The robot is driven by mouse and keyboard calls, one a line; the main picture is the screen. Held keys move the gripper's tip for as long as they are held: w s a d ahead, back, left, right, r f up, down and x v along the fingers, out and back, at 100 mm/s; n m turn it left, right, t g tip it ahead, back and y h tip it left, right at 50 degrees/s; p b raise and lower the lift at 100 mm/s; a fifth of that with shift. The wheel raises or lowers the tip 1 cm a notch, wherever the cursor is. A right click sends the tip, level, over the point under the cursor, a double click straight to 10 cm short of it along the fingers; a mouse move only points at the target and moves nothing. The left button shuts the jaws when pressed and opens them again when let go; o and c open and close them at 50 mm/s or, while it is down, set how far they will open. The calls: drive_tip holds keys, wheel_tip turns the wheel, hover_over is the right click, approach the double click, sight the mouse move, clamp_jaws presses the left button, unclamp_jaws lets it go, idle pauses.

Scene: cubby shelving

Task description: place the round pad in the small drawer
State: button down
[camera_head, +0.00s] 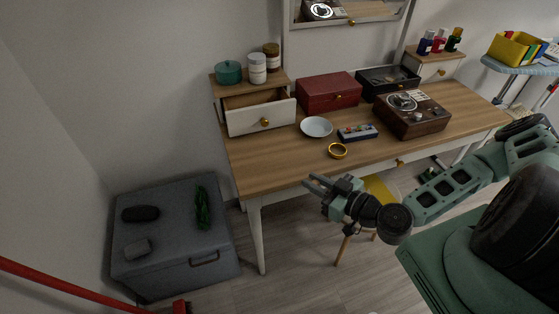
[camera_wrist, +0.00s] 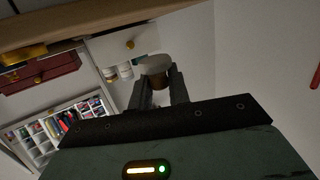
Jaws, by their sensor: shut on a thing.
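My gripper (camera_head: 316,183) is in front of the desk's front edge, below and to the right of the small drawer. In the wrist view my gripper (camera_wrist: 158,82) is shut on the round pad (camera_wrist: 154,65), pale on one face with a brownish side, held between the fingertips. I cannot make out the pad in the head view. The small drawer (camera_head: 262,120), white with a gold knob, is pulled open in the small cabinet at the desk's left end. Its front (camera_wrist: 125,43) also shows in the wrist view, beyond the pad.
A teal pot (camera_head: 228,72) and two jars stand on the cabinet. A white bowl (camera_head: 316,127), gold ring (camera_head: 338,151), red box (camera_head: 328,92) and wooden device (camera_head: 411,113) occupy the desk (camera_head: 285,172). A grey chest (camera_head: 175,235) stands on the floor to the left.

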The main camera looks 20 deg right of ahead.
drive_tip(key=s+a+n+g+y, duration=0.1)
drive_tip(key=s+a+r+n+g+y, duration=0.2)
drive_tip(key=s, duration=0.1)
drive_tip(key=shift+a, duration=0.3)
